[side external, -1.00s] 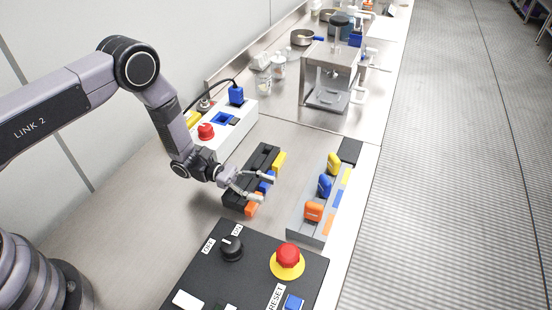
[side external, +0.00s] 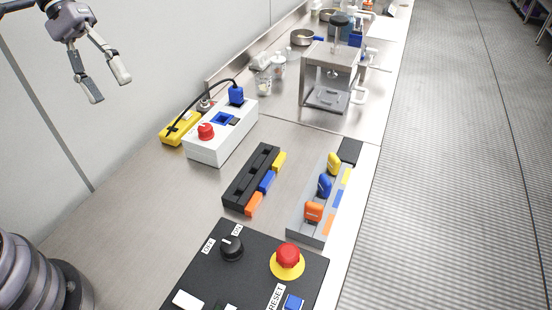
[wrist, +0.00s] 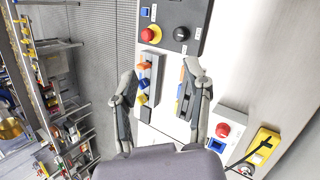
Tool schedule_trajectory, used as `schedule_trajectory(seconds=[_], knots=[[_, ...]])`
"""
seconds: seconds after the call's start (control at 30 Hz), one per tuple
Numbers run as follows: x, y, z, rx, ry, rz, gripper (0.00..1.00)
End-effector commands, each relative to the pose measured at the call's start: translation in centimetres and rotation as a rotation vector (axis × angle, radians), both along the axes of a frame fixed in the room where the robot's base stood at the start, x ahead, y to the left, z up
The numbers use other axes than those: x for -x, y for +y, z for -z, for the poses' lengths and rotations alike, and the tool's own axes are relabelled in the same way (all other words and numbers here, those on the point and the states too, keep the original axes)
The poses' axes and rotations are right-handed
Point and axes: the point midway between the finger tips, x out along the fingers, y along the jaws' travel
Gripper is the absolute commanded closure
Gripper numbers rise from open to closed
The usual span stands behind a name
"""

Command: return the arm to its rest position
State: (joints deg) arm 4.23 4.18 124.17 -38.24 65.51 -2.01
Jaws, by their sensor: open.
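My gripper (side external: 105,88) is raised high at the upper left in the side external view, well above and left of the counter. Its two fingers are spread apart with nothing between them. In the wrist view the open fingers (wrist: 160,100) frame the counter far below. Most of my arm is out of the side external frame; my base shows at the lower left.
On the counter stand a black block (side external: 250,178) with coloured tabs, a grey tray (side external: 308,228) with orange, blue and yellow pieces, a black control panel (side external: 205,272), a white box (side external: 205,150) with a red button, and a metal press (side external: 330,70). Bare counter (side external: 130,205) lies left of the block.

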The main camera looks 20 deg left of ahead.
Motion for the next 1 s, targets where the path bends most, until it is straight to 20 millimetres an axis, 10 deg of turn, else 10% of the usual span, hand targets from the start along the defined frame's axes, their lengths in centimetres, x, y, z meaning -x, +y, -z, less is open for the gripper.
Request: schedule_trajectory(seconds=[0.43,1.0], knots=[[10.1,11.4,-4.3,-0.541,-0.654,0.152,0.51],[11.3,12.9,-4.6,-0.630,-0.738,0.170,0.51]])
